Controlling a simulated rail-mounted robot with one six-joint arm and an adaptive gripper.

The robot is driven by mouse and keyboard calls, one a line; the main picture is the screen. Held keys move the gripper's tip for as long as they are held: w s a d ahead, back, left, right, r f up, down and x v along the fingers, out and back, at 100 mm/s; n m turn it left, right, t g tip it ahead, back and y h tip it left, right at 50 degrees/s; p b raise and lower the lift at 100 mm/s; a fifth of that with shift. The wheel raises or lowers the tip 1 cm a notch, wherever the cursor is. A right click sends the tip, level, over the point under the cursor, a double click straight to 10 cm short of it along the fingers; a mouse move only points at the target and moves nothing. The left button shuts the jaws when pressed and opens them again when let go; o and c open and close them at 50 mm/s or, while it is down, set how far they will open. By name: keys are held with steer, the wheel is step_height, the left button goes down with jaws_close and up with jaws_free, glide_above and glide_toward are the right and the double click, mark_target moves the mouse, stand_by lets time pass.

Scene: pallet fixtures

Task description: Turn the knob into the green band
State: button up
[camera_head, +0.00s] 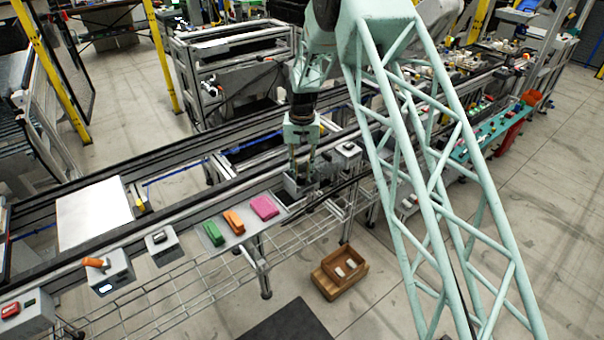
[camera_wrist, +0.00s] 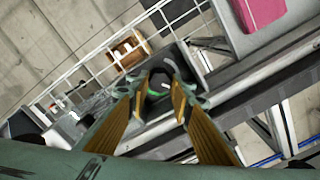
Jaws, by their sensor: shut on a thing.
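My gripper (camera_head: 301,172) points down over a small grey fixture box (camera_head: 293,190) on the near edge of the rail line. In the wrist view, the two yellow fingers of my gripper (camera_wrist: 158,88) close on a dark knob (camera_wrist: 160,74) from both sides. Part of the green band (camera_wrist: 157,93) shows as a bright arc beside the knob, between the fingertips. The knob's pointer cannot be made out, so its angle against the band is unclear. In the head view the fingers hide the knob.
Pink (camera_head: 264,207), orange (camera_head: 234,222) and green (camera_head: 213,233) blocks lie on a plate left of the fixture. Another grey box (camera_head: 347,153) stands close on the right. A box with an orange handle (camera_head: 97,263) is further left. A wooden crate (camera_head: 340,272) is on the floor.

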steer(key=shift+m, duration=1.6)
steer(key=o, duration=0.6)
steer(key=shift+n, duration=0.4)
